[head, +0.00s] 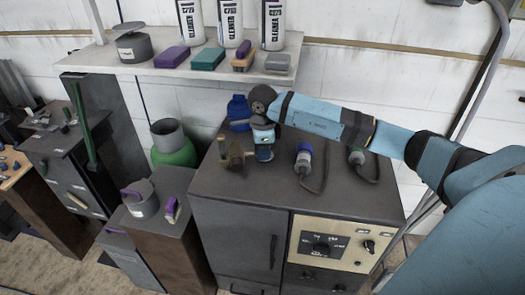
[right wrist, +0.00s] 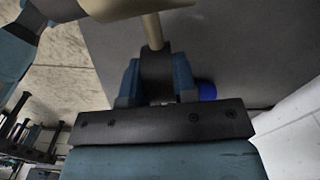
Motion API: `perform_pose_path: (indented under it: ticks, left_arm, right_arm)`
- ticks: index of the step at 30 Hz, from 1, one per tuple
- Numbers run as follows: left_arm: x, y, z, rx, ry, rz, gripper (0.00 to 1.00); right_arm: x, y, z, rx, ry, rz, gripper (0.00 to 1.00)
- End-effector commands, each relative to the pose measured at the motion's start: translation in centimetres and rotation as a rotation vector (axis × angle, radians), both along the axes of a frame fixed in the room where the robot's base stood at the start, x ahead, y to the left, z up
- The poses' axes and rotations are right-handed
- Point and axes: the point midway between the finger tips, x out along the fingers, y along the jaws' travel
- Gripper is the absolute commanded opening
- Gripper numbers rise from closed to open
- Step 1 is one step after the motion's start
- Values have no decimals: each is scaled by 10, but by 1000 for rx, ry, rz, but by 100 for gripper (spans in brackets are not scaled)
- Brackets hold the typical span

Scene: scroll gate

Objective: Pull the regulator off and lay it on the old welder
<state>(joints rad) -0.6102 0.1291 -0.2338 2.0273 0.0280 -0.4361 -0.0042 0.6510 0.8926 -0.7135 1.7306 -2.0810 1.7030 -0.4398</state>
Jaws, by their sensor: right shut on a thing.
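The regulator (head: 234,154) shows as a brown, brass-like piece over the top of the old welder (head: 345,200), a dark cabinet with a beige control panel. My right gripper (head: 250,150) is beside it, low over the back left of that top. In the right wrist view, my right gripper (right wrist: 157,78) is shut on a dark part of the regulator, with a tan stem (right wrist: 152,32) running away from the fingers. I cannot tell whether the regulator touches the welder's top. The hand hides part of it. My left gripper is not in view.
Two plugs with cables (head: 303,158) lie on the welder's top to the right. A blue object (head: 238,110) stands behind the hand. A green cylinder (head: 175,152) with a grey collar stands left. A shelf (head: 120,66) with bottles and brushes hangs above. The welder's front top is clear.

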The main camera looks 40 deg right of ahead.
Motion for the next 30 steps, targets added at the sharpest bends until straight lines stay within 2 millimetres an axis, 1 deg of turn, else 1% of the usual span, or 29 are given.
perform_pose_path:
  ticks: [18, 22, 30]
  left_arm:
    - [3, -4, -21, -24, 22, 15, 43]
    - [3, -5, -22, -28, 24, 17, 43]
    - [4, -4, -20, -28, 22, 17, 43]
  right_arm:
    - [0, 1, -46, 1, -3, 3, 0]
    - [0, 1, -50, 1, -3, 3, 0]
    - [0, 1, -50, 1, -4, 4, 0]
